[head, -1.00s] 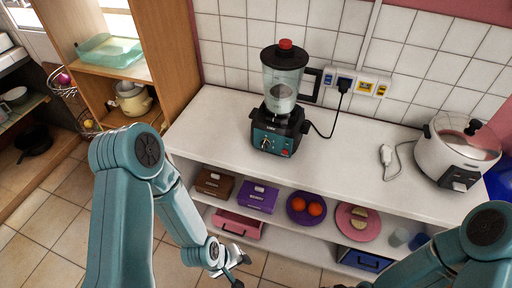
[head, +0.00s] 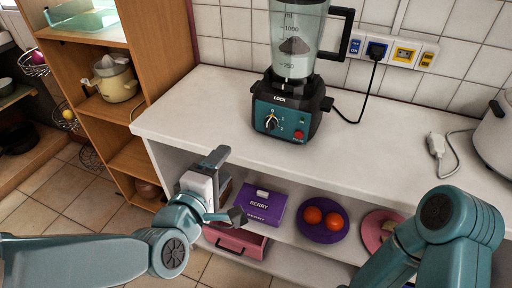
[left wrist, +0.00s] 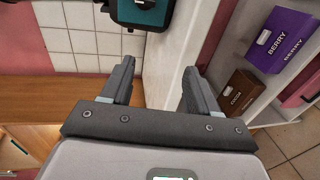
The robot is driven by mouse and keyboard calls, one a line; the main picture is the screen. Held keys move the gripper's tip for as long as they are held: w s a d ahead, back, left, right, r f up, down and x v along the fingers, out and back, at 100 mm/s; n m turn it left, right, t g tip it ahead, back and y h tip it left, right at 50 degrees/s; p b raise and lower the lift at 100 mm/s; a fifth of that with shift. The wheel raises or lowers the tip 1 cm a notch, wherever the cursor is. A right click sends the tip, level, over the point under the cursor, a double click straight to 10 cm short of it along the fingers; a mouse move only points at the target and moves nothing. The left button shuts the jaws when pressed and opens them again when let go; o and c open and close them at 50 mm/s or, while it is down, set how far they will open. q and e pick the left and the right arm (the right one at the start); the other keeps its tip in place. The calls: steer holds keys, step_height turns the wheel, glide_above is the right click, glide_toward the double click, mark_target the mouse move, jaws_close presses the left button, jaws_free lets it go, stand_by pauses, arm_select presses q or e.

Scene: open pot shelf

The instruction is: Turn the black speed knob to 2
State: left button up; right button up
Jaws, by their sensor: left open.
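The black speed knob (head: 271,122) sits on the teal front of the blender base (head: 289,108), with small dial marks 0, 1 and 2 around it. Its pointer is too small to read surely. The blender stands upright on the white counter. My left gripper (head: 228,186) is open and empty, in front of the counter's edge, below and left of the knob and apart from it.
A red button (head: 298,135) is right of the knob. The counter (head: 200,100) is clear left of the blender. A wooden shelf (head: 165,50) stands left; a cord (head: 352,118) runs right.

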arm_select(q)
steer(key=s+d+t+h+b, duration=0.2)
steer(key=s+b, duration=0.1)
steer(key=b, duration=0.2)
arm_select(e)
step_height(320, 180, down, 7)
steer(key=w, duration=0.1)
arm_select(q)
steer(key=m+p, duration=0.1)
steer(key=p, duration=0.4)
glide_toward(266, 128)
steer(key=shift+g, duration=0.3)
steer(key=p+x, duration=0.1)
steer(key=x, duration=0.8)
steer(key=shift+w+d+r, duration=0.1)
steer(key=shift+w+r, duration=0.1)
steer(key=shift+w, duration=0.1)
arm_select(e)
step_height(266, 128, up, 6)
steer(key=shift+s+a+r, duration=0.15)
steer(key=shift+s+a, duration=0.05)
arm_select(q)
steer(key=c, duration=1)
